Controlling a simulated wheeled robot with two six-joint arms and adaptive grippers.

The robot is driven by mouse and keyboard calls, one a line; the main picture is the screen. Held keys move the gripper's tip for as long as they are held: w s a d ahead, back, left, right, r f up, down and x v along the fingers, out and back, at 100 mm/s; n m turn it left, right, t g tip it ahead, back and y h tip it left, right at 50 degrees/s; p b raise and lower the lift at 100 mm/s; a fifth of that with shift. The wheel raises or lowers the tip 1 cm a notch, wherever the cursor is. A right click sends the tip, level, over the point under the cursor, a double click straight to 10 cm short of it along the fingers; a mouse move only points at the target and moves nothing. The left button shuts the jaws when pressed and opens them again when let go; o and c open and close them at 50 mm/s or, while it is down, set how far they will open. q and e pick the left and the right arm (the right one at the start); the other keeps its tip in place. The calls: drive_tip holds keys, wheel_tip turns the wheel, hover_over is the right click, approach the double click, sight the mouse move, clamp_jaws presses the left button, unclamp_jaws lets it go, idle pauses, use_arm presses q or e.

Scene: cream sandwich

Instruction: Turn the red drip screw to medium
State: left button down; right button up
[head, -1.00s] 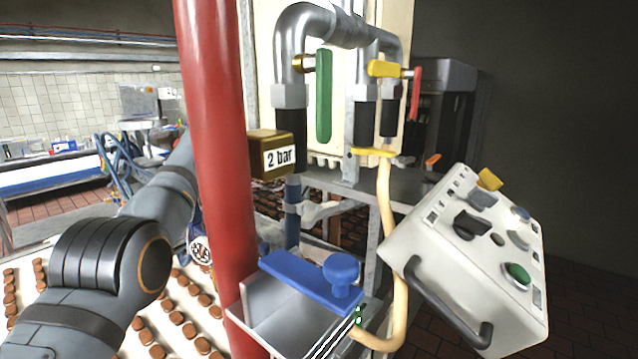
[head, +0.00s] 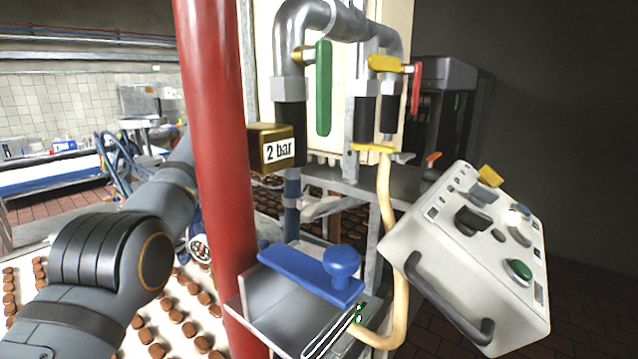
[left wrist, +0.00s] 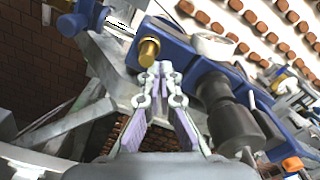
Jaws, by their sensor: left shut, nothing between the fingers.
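I cannot make out a red drip screw for certain. In the left wrist view a brass screw (left wrist: 148,50) sticks out of a blue machine part (left wrist: 178,42), just above my left gripper (left wrist: 160,72). The gripper is shut and empty; whether its tips touch the brass screw I cannot tell. A small orange-red cap (left wrist: 293,163) shows at the lower right of that view. In the head view my left arm passes behind the red pole, and the gripper is not clearly visible there. My right gripper is not in view.
A red pole (head: 215,150) stands in front of my left arm. Pipes with a green lever (head: 323,90), a "2 bar" box (head: 272,150), a yellow hose (head: 388,200) and a white control box (head: 470,255) are to the right. Rows of biscuits (head: 175,315) lie below.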

use_arm(q)
drive_tip(key=shift+s+d+b, duration=0.1)
drive_tip(key=shift+s+b, duration=0.15)
drive_tip(key=shift+b, duration=0.25)
wheel_tip(320, 180, up, 6)
drive_tip(key=p, duration=0.6)
